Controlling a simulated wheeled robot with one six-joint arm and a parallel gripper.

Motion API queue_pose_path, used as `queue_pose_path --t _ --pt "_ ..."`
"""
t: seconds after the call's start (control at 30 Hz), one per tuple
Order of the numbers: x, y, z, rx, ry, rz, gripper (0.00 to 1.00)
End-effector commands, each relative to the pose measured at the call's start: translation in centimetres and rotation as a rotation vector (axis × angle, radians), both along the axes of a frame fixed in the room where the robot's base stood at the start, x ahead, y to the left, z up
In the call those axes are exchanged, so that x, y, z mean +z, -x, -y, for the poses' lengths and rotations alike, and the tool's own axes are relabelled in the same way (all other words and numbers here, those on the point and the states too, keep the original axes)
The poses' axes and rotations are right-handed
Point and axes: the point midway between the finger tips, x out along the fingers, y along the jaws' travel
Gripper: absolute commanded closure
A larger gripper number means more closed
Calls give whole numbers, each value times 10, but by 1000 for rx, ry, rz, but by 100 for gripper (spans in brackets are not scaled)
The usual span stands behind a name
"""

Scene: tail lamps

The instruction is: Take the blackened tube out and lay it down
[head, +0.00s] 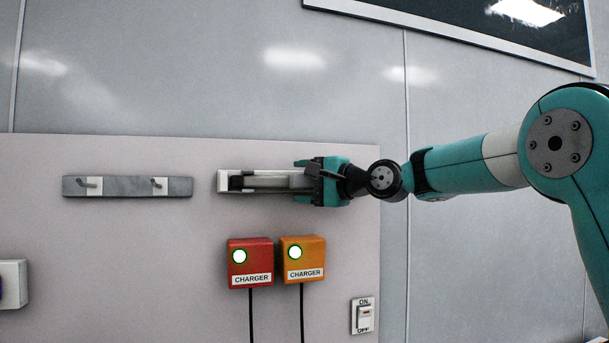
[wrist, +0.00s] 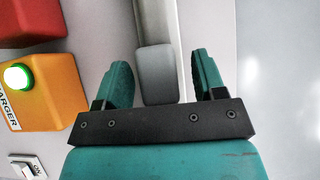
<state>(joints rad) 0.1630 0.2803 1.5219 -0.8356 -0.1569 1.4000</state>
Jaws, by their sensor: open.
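A pale tube (head: 275,182) lies level in a white wall fixture (head: 223,181), with a black holder (head: 237,183) at its left end. The tube looks greyer toward its right end, though blackening is hard to make out. My gripper (head: 299,181) is at the right end of the fixture, reaching in from the right. In the wrist view my gripper (wrist: 160,62) is open, with one teal finger on each side of a grey end piece (wrist: 155,75). There are gaps on both sides, so neither finger appears to touch it. My gripper hides the fixture's right end in the head view.
Below the fixture are a red charger (head: 250,262) and an orange charger (head: 303,260) with lit green-rimmed lamps and hanging cables. An ON/OFF switch (head: 363,316) is lower right. A grey rail (head: 127,187) with two hooks, empty, is to the left.

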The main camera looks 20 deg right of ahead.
Motion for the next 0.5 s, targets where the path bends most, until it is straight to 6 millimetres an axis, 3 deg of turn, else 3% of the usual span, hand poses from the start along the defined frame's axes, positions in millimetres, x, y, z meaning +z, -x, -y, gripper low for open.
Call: queue_pose_path --t 0.3,0.37,0.5 --pt "0 -2 -2 0 0 0 36" --pt "0 -2 -2 0 0 0 48" --pt "0 -2 -2 0 0 0 80"
